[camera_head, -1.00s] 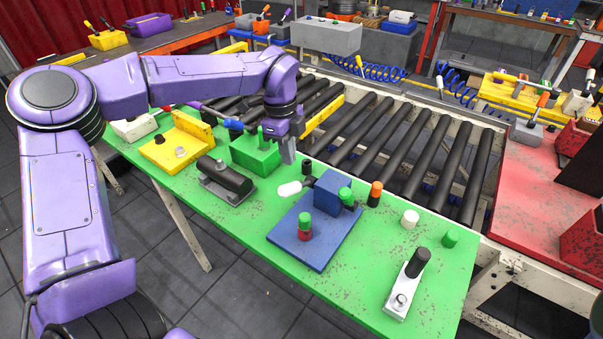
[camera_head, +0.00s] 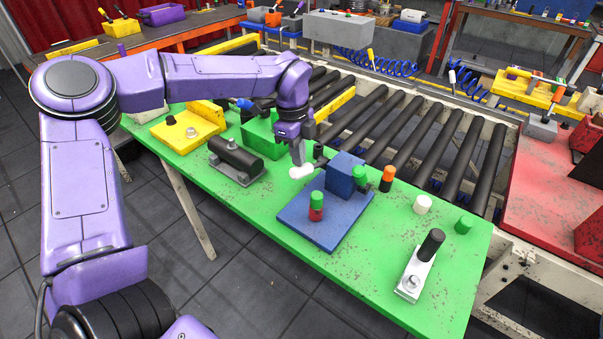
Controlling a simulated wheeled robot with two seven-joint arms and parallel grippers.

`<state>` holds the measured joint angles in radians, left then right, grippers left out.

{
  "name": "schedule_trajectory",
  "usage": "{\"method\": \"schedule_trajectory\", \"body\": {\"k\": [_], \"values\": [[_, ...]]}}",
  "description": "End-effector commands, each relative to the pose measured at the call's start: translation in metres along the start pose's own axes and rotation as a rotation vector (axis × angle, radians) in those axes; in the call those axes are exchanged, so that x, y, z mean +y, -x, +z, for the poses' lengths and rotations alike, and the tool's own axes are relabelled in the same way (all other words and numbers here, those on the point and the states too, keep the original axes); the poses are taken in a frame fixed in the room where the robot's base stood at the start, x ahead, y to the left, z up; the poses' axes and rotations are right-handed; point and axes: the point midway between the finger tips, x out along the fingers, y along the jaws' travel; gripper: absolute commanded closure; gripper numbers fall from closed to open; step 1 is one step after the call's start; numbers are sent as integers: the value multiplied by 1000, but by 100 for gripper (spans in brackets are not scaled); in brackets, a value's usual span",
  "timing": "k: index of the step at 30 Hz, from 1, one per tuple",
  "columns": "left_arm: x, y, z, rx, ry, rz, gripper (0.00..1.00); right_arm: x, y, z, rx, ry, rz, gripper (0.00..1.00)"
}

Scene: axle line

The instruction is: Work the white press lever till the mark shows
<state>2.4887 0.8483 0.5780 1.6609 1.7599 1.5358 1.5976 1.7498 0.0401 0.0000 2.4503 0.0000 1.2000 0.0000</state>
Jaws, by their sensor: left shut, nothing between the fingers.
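A blue fixture (camera_head: 325,225) with an upright blue block (camera_head: 345,173) stands on the green table. A white rounded handle (camera_head: 301,171) sticks out on the left of the block and looks like the press lever. A red and green peg (camera_head: 316,207) stands on the fixture's plate. My left gripper (camera_head: 298,160) points down with its tip right at the white handle; it is shut and empty. I cannot tell whether it touches the handle. I cannot make out any mark. My right gripper is out of view.
A white fixture with a black cylinder (camera_head: 430,244) stands near the front right of the green table (camera_head: 400,210). A black cylinder on a grey base (camera_head: 236,160), a green block (camera_head: 262,136) and a yellow fixture (camera_head: 178,130) lie left. A roller conveyor (camera_head: 410,130) runs behind.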

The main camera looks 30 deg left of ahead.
Motion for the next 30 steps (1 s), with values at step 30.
{"method": "schedule_trajectory", "body": {"k": [30], "values": [[0,-31,10,1,1,0,100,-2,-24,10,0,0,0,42]]}}
